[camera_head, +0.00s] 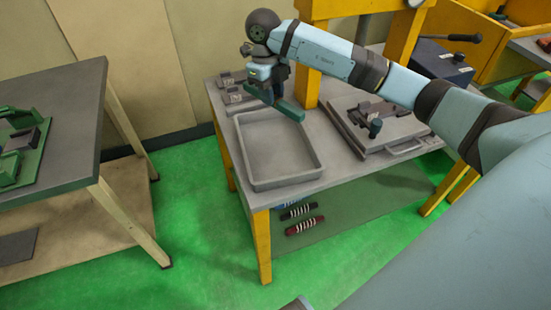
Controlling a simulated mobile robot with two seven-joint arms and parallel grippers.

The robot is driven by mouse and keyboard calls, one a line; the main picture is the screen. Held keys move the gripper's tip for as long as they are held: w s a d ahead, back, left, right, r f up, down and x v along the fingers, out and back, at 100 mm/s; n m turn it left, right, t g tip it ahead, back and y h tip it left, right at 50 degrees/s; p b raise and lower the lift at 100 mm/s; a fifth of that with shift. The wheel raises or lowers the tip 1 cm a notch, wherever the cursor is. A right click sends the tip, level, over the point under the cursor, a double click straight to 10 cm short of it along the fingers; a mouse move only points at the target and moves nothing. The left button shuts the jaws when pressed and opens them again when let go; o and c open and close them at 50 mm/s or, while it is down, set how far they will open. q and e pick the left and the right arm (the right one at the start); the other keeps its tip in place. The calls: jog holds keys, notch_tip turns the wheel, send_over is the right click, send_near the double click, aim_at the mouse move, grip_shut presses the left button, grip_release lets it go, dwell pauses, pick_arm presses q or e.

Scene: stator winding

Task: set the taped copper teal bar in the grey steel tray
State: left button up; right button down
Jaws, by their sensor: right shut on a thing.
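The teal bar (290,109) is held in the air near the back edge of the grey steel tray (251,182). My right gripper (271,93) is shut on the bar, and its arm reaches in from the right. The bar slants down to the right, with its right end over the tray's back right corner. I cannot make out tape or copper on it at this size. The tray lies on the table and looks empty. My left gripper is not in view.
The table (227,193) has yellow legs. Small metal blocks (234,95) lie behind the tray. A flat plate with a handle (379,127) lies to its right. A yellow post (306,80) stands behind. Dark red and black rolls (304,225) lie on the shelf below.

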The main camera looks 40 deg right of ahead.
jog(key=shift+w+d+m+b, duration=0.25)
jog(key=shift+d+m+b, duration=0.2)
jog(key=shift+m, duration=0.65)
jog(key=m, duration=0.2)
jog(key=m+b, duration=0.1)
jog(key=b, duration=0.1)
send_over(276, 150)
jog(key=shift+y, duration=0.4)
jog(key=f, duration=1.4)
jog(key=shift+w, duration=0.2)
notch_tip(276, 150, down, 5)
jog(key=shift+d+b, duration=0.1)
jog(key=shift+b, duration=0.25)
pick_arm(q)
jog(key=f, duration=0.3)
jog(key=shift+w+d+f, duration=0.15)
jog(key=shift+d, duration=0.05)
pick_arm(e)
jog(key=c, duration=1)
grip_release()
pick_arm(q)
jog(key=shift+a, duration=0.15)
pick_arm(e)
jog(key=shift+o, duration=0.4)
